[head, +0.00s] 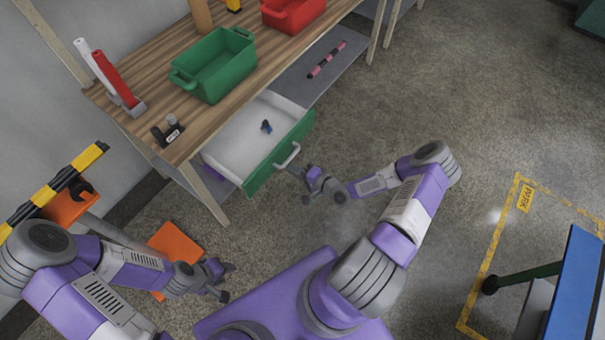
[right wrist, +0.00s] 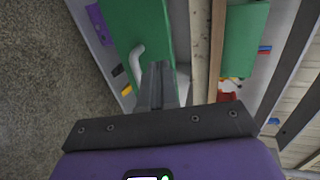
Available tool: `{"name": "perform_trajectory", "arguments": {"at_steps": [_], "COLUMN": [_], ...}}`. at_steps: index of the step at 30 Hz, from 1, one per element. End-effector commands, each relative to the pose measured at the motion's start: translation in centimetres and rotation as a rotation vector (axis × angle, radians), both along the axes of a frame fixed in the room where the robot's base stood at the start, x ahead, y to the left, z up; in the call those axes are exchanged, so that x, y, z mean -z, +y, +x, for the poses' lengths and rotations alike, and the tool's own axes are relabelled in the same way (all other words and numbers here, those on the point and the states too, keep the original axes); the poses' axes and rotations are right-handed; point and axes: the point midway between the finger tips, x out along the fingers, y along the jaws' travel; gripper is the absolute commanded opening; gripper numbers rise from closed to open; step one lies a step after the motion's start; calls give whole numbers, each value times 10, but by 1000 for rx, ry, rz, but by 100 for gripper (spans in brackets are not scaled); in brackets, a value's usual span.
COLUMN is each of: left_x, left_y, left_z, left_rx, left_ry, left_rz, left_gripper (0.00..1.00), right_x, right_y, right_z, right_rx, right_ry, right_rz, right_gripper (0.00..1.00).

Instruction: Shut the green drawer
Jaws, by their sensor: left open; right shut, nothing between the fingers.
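The green drawer (head: 278,158) hangs open under the wooden workbench, with a white inside and a small blue item (head: 266,126) in it. Its grey handle (head: 287,156) is on the green front. My right gripper (head: 301,183) is shut and empty, just in front of the drawer front near the handle; I cannot tell whether it touches. In the right wrist view the shut fingers (right wrist: 158,80) lie over the green front (right wrist: 140,25), beside the handle (right wrist: 136,62). My left gripper (head: 226,280) is open and empty, low at the left, away from the drawer.
On the workbench (head: 160,95) stand a green bin (head: 213,68), a red bin (head: 291,14) and red and white tubes (head: 112,78). A grey lower shelf (head: 318,65) holds a pink and black rod (head: 326,60). A blue cart (head: 575,285) is at the right. The floor between is clear.

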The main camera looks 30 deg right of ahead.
Motion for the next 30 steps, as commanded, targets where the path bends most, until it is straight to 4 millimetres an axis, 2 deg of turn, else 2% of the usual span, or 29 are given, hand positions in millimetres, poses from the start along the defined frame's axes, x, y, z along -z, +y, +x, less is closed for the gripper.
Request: {"name": "perform_trajectory", "arguments": {"at_steps": [1, 6, 12, 17, 30], "left_x": [2, 3, 3, 3, 5], "left_y": [0, 0, 0, 0, 0], "left_z": [0, 0, 0, 0, 0], "left_rx": [0, 0, 0, 0, 0], "left_ry": [0, 0, 0, 0, 0], "left_rz": [0, 0, 0, 0, 0], "left_gripper": [43, 43, 43, 43, 43], "right_x": [4, 12, 12, 12, 12], "right_y": [6, 18, 27, 29, 28], "right_z": [11, 41, 64, 71, 72], "right_rx": [-3, -3, -1, 0, 4], "right_ry": [-3, -2, 0, 1, 0], "right_rz": [0, 0, -1, -1, -1], "right_gripper": [0, 0, 0, 0, 0]}}
